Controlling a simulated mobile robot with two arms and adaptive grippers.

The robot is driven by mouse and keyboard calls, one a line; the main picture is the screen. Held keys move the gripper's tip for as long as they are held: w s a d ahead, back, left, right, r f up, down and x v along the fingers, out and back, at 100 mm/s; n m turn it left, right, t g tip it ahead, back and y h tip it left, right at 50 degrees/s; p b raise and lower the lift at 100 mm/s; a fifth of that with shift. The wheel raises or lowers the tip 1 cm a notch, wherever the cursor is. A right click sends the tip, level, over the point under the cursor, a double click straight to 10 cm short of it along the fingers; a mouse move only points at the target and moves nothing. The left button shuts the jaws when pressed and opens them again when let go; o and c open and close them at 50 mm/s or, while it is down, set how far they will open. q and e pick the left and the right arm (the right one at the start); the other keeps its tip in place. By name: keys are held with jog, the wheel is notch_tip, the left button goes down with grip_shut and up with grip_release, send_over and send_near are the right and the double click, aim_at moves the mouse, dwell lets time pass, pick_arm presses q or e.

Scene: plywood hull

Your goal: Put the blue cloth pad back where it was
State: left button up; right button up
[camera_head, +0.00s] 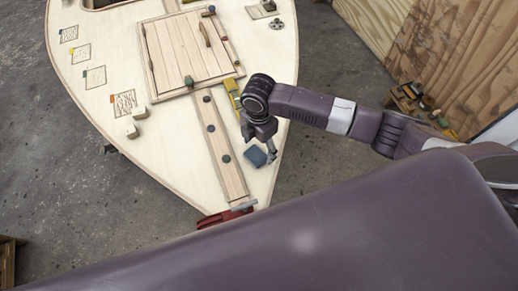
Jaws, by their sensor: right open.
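The blue cloth pad (255,157) lies on the pale plywood deck (180,150), right of the slatted centre plank and near the hull's pointed end. My right gripper (261,148) points down over the deck at the pad's upper right edge. It is open, and I cannot tell whether a finger touches the pad. Part of the pad's upper side is close behind the fingers. My left gripper is not in view.
A yellow tool (232,92) lies just left of my right wrist. A slatted hatch (185,50) is farther up the deck. Small wooden blocks (138,112) sit at the left. A red clamp (225,214) grips the hull's tip.

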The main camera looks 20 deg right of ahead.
aim_at(259, 152)
notch_tip(259, 152, up, 11)
jog(key=b, duration=0.1)
jog(key=shift+f, duration=0.2)
dwell(0.5)
